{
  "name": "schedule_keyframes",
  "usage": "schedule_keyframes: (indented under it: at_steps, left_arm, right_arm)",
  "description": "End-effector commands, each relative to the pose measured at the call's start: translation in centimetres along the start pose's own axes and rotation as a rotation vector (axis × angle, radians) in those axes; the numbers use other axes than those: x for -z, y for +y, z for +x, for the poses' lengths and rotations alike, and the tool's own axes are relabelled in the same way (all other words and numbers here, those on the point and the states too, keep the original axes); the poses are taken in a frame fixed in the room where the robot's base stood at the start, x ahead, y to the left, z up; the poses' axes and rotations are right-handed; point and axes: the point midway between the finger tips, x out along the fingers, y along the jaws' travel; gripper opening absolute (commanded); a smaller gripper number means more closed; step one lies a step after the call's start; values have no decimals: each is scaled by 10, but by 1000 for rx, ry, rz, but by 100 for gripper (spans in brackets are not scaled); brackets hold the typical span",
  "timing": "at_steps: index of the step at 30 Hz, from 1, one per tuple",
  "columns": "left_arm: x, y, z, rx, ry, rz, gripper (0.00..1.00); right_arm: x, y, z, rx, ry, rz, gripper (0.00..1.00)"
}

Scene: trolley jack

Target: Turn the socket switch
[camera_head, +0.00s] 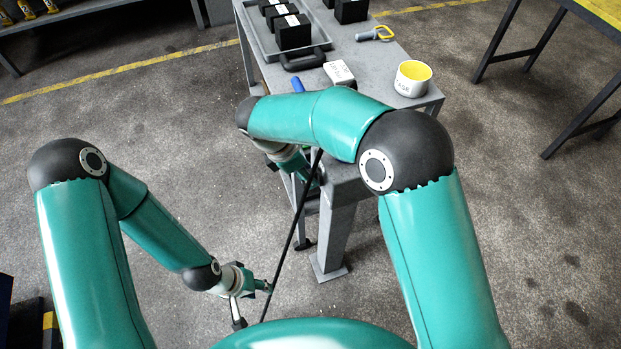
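No socket switch can be made out for certain in the head view. A small white block (338,73) lies on the grey workbench (375,82), but I cannot tell what it is. My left gripper (255,305) is low over the floor at the lower middle, away from the bench top. Its fingers look spread, with nothing visible between them. A thin black rod (296,222) slants down just to its right; I cannot tell whether they touch. My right arm reaches across the bench's near end and bends down behind itself.
Another table (555,38) stands right.

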Motion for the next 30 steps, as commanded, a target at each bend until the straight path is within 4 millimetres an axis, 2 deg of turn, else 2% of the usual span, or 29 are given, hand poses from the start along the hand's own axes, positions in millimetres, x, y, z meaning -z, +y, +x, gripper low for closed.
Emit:
schedule_keyframes:
  at_steps: [3,11,18,19,23,30]
  left_arm:
    - [0,-2,5,0,0,0,40]
    - [0,-2,4,0,0,0,40]
    - [0,-2,4,0,0,0,40]
    - [0,-2,4,0,0,0,40]
    - [0,-1,4,0,0,2,40]
    - [0,-5,13,0,0,0,40]
  right_arm:
    - [2,0,6,-2,0,-4,42]
    - [2,1,5,-3,1,-7,42]
    - [3,1,5,-3,1,-8,2]
    - [3,1,5,-3,1,-8,0]
    - [8,2,4,-3,1,-8,0]
    - [4,0,7,-25,4,2,0]
